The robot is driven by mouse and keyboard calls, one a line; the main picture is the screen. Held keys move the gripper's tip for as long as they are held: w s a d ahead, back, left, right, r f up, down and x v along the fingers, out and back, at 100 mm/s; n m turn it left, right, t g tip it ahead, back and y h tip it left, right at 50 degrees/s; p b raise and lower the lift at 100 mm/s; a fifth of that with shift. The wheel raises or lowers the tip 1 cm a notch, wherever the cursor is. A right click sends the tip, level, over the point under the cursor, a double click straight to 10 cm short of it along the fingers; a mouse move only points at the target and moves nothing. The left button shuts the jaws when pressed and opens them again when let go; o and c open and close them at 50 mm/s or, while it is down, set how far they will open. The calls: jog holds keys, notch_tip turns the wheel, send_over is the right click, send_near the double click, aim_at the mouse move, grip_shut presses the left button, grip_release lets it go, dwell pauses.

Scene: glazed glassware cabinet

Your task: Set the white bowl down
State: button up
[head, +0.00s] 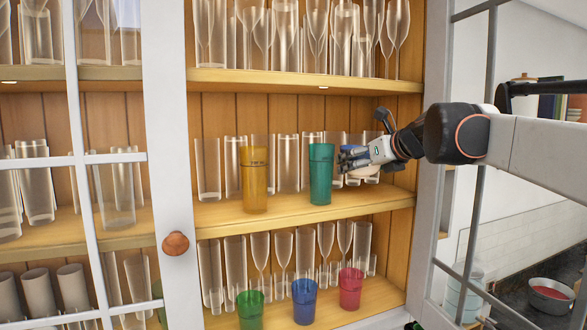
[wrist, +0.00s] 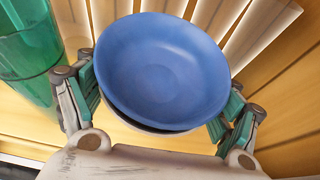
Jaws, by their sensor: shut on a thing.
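In the wrist view a blue bowl (wrist: 165,68) lies over a white bowl (wrist: 142,124), with only a thin pale edge of the white one showing below it. My gripper (wrist: 160,95) has a finger on either side and is shut on the white bowl. Whether the fingers also touch the blue bowl cannot be told. In the head view my gripper (head: 350,160) is at the right of the middle shelf (head: 290,209), just right of a teal cup (head: 320,175). Whether the white bowl touches the shelf is unclear.
The teal cup (wrist: 25,60) is close on the left in the wrist view. An amber cup (head: 254,180) stands farther left. Clear glasses line the back. Green, blue and pink cups stand on the shelf below. The open glazed door (head: 472,200) is at right.

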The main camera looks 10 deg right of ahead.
aim_at(360, 197)
jog(key=shift+s+a+f, duration=0.1)
jog(key=shift+s+f, duration=0.2)
jog(key=shift+f, duration=2.25)
jog(key=shift+f, duration=0.1)
jog(key=o, duration=1.5)
jog(key=shift+o, duration=0.2)
jog(key=shift+r+p, duration=0.2)
jog(key=shift+p, duration=0.1)
